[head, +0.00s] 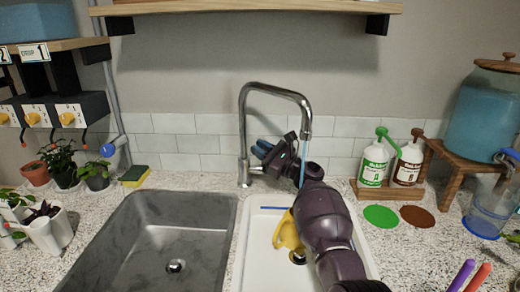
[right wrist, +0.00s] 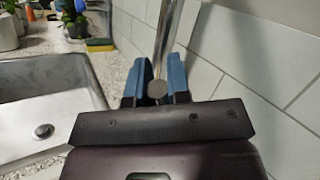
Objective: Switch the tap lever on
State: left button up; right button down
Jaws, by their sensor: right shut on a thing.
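The chrome tap (head: 243,125) stands behind the sinks, its spout arching over the white right basin. A thin light-blue stream (head: 303,160) runs down from the spout's end, partly behind my right arm. My right gripper (head: 262,148) reaches to the tap's base from the right. In the right wrist view its blue fingers (right wrist: 157,82) stand on both sides of the tap lever (right wrist: 157,90), shut on it; the lever's round end shows between them. The tap pipe (right wrist: 169,35) rises just behind. In the head view the gripper hides much of the lever. My left gripper is out of view.
The grey sink (head: 150,240) is empty at left. A yellow watering can (head: 287,232) sits in the white basin (head: 262,213) beside my arm. Two pump bottles (head: 375,163) stand on a wooden tray at right. Potted plants and a sponge (head: 134,176) are at left.

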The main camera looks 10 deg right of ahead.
jog(key=shift+s, duration=0.1)
jog(key=c, duration=1.1)
grip_release()
pick_arm(q)
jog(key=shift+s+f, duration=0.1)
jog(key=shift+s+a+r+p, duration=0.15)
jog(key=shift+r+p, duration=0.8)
jog(key=shift+p, duration=0.5)
pick_arm(e)
jog(key=shift+v, duration=5.4)
